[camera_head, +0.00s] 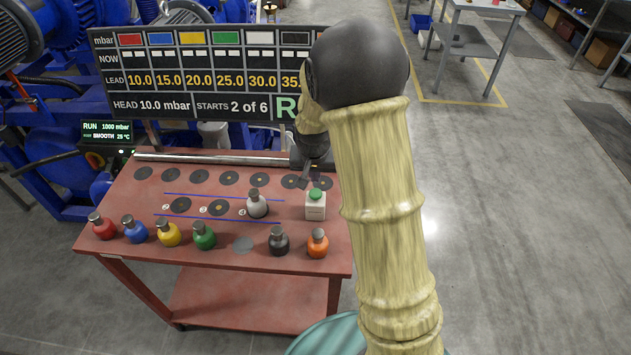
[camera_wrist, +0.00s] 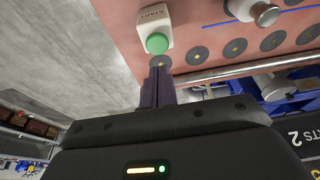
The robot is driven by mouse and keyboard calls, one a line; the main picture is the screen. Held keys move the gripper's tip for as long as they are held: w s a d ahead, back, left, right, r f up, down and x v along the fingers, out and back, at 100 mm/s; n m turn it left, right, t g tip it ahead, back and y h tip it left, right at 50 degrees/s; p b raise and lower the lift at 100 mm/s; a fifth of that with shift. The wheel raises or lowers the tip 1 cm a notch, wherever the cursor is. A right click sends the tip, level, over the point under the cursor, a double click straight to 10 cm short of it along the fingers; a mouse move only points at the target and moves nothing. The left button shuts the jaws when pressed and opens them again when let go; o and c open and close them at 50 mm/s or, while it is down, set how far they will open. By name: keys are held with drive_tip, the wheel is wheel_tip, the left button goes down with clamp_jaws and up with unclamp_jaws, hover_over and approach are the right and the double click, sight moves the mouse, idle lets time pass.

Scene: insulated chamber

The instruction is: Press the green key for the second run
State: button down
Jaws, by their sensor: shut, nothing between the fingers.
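The green key (camera_head: 315,196) is a round green button on a small white box at the right of the red table. It also shows in the wrist view (camera_wrist: 157,43), with the box's lettering upside down. My gripper (camera_head: 304,184) is shut and empty, just behind and left of the key. In the wrist view its fingertips (camera_wrist: 160,68) point towards the button, with a visible gap. The large board (camera_head: 200,75) reads "HEAD 10.0 mbar" and "STARTS 2 of 6". My arm hides its right part. A small display (camera_head: 107,132) reads "RUN 1000 mbar".
Red, blue, yellow, green, black and orange flasks line the front of the red table (camera_head: 130,190). A white flask (camera_head: 257,205) stands on the middle row, left of the key. A metal bar (camera_head: 210,159) runs along the back. Dark discs behind the key are empty.

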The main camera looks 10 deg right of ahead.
drive_tip(key=v, duration=0.7)
drive_tip(key=shift+r+b, duration=0.3)
drive_tip(key=shift+b, duration=0.15)
drive_tip(key=shift+w, duration=0.25)
drive_tip(key=shift+s+a, duration=0.1)
drive_tip(key=shift+s, duration=0.05)
drive_tip(key=shift+d, duration=0.2)
drive_tip(key=shift+a, duration=0.1)
idle(0.7)
